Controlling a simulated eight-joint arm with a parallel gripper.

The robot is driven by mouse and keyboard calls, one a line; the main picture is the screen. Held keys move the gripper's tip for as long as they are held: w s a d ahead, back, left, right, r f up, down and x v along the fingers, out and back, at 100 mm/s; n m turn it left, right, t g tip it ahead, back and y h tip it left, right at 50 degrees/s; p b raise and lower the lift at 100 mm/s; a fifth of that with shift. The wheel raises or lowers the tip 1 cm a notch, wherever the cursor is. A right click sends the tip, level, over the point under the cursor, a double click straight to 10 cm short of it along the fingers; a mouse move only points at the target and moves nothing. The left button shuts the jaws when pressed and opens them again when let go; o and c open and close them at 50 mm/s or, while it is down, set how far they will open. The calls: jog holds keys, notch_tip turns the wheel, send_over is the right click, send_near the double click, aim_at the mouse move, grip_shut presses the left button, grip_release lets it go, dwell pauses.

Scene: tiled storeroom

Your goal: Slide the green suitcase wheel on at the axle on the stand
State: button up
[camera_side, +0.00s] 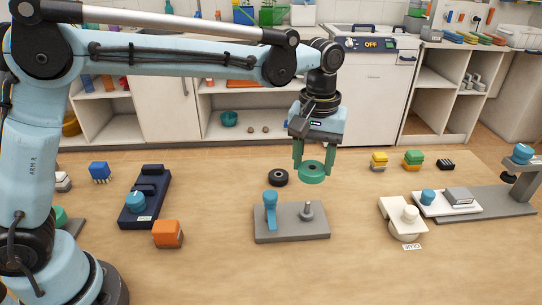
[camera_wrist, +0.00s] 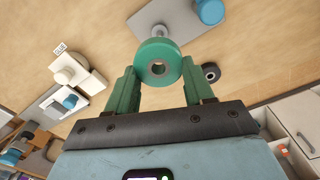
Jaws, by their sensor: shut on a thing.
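The green suitcase wheel (camera_side: 311,172) is a round disc with a dark-lined centre hole. My gripper (camera_side: 312,165) is shut on it, a green finger on each side, and holds it above the table. In the wrist view the wheel (camera_wrist: 159,62) sits between the two fingers (camera_wrist: 160,85), its hole facing the camera. The grey stand (camera_side: 290,232) lies on the table, below the wheel in the side view. The short grey axle (camera_side: 307,212) stands upright on its right part, bare and apart from the wheel. A blue lever (camera_side: 270,210) stands on its left part.
A black wheel (camera_side: 278,177) lies behind the stand. An orange block (camera_side: 168,234) and a dark fixture with a blue knob (camera_side: 136,201) are to the left. A cream device (camera_side: 403,215) is to the right. Table in front of the stand is clear.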

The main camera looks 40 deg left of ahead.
aim_at(311, 182)
jog(key=shift+f, duration=2.9)
jog(key=shift+f, duration=2.2)
jog(key=o, duration=1.1)
jog(key=shift+r, duration=0.1)
notch_tip(311, 182, up, 12)
jog(key=shift+a, duration=0.1)
